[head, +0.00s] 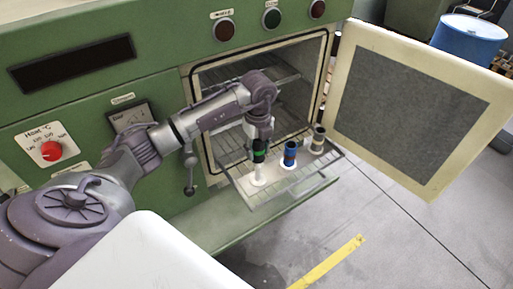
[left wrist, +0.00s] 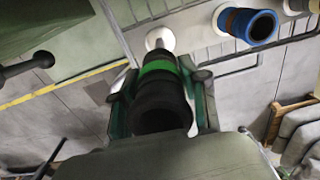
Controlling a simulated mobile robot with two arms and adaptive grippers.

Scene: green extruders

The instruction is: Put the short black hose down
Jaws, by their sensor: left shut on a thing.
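My left gripper (head: 260,145) is shut on the short black hose (head: 259,156), which has a green band. The hose is upright above a white peg (head: 258,176) on the rack. In the left wrist view the hose (left wrist: 162,108) sits between both fingers of the gripper (left wrist: 163,105). The peg (left wrist: 160,38) shows just beyond the hose's far end. I cannot tell whether the peg's tip is inside the hose. My right gripper is not in view.
The wire rack (head: 240,184) sticks out of the open oven chamber. A blue hose (head: 290,153) and a grey-brown hose (head: 318,138) stand on pegs to the right. The open door (head: 425,105) is at the right. A lever (head: 190,172) hangs at the left.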

